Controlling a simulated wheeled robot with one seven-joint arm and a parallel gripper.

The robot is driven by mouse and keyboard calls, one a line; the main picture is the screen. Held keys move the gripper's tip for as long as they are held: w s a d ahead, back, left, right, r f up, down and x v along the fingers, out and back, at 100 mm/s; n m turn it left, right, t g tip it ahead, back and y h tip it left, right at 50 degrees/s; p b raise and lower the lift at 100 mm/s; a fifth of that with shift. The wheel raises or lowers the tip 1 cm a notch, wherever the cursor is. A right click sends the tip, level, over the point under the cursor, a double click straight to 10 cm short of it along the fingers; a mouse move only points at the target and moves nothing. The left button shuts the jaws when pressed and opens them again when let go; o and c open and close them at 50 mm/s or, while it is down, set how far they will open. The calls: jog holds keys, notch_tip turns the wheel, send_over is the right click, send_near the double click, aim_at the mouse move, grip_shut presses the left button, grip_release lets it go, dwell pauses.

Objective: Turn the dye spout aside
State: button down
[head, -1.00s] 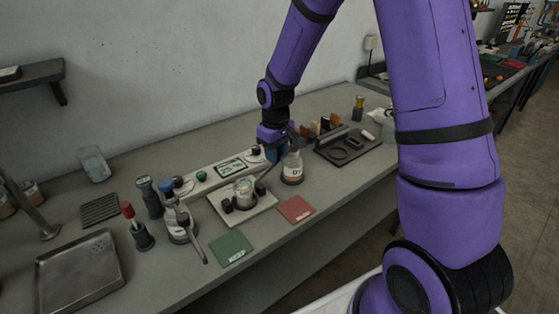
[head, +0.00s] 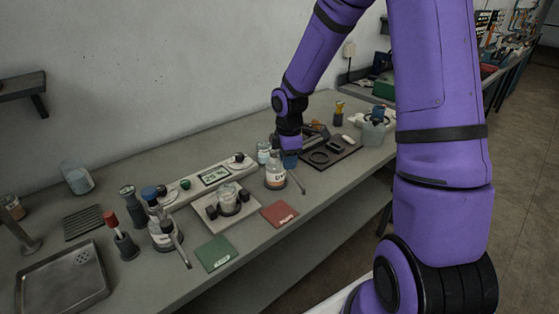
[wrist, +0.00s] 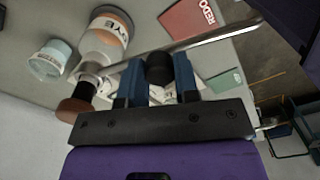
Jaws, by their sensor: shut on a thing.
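The dye bottle (head: 275,175), with an orange band and white label, stands on the bench; it also shows in the wrist view (wrist: 105,38). The dye spout (wrist: 205,39) is a thin metal tube by the bottle's neck. In the head view the spout (head: 297,182) points to the front right, away from the glass dish (head: 228,197) on its pale plate. My gripper (wrist: 157,68) is shut on a black knob (wrist: 159,70) at the spout, with a blue finger on each side. In the head view my gripper (head: 290,160) is just right of the bottle.
A red card (head: 280,214) and a green card (head: 216,253) lie along the front of the bench. A black tray (head: 345,150) is behind right of the bottle. A flask (head: 165,235) and a metal tray (head: 60,280) are at left.

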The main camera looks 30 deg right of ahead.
jog(key=shift+w+d+n, duration=0.1)
jog(key=shift+d+n, duration=1.35)
jog(key=shift+n, duration=0.25)
jog(key=c, duration=0.8)
grip_release()
jog(key=shift+c, duration=0.2)
jog(key=shift+r, duration=0.1)
notch_tip(320, 180, up, 11)
